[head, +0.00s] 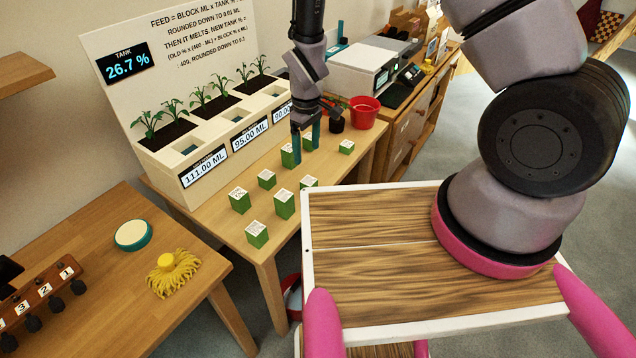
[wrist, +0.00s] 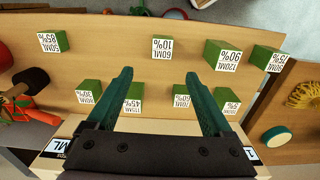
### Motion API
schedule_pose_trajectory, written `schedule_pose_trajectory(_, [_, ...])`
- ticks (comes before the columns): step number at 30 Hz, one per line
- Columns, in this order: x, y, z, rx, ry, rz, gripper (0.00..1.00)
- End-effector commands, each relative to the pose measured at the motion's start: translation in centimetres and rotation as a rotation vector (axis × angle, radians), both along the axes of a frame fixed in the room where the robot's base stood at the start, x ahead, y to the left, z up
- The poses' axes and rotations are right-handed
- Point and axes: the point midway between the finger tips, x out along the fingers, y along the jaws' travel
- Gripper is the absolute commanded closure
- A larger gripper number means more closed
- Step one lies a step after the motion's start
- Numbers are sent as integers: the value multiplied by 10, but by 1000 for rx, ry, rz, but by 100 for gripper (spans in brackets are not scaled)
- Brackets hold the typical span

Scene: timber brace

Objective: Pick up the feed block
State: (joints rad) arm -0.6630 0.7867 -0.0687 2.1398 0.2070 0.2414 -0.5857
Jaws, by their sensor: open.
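Several green feed blocks with white printed labels stand on the wooden table. In the wrist view, a block marked 60 ML 10% (wrist: 162,48) lies just past the fingertips, between their lines. A 60 ML 60% block (wrist: 181,95) shows between the fingers, and a 45% block (wrist: 133,97) is partly behind the left finger. A 120 ML 90% block (wrist: 225,54) and an 85% block (wrist: 52,42) lie to either side. My gripper (head: 306,146) points down over the blocks at the table's far part, its teal fingers (wrist: 159,76) apart with nothing held. In the head view its fingers partly hide a block (head: 288,156).
A planter box (head: 180,163) with seedlings and a 26.7% tank display (head: 126,63) stands behind the blocks. A red pot (head: 364,112) and a white machine (head: 363,72) are to the right.

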Motion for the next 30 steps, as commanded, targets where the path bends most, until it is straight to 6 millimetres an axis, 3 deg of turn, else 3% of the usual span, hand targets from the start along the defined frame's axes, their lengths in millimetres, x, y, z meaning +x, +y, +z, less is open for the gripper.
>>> schedule_pose_trajectory(12, [-6,1,-62,-15,10,30,15])
schedule_pose_trajectory(18, [-6,2,-76,-14,8,31,15])
schedule_pose_trajectory(25, [-9,1,-110,-15,10,29,15])
schedule_pose_trajectory(30, [-9,2,-123,-13,9,29,15])
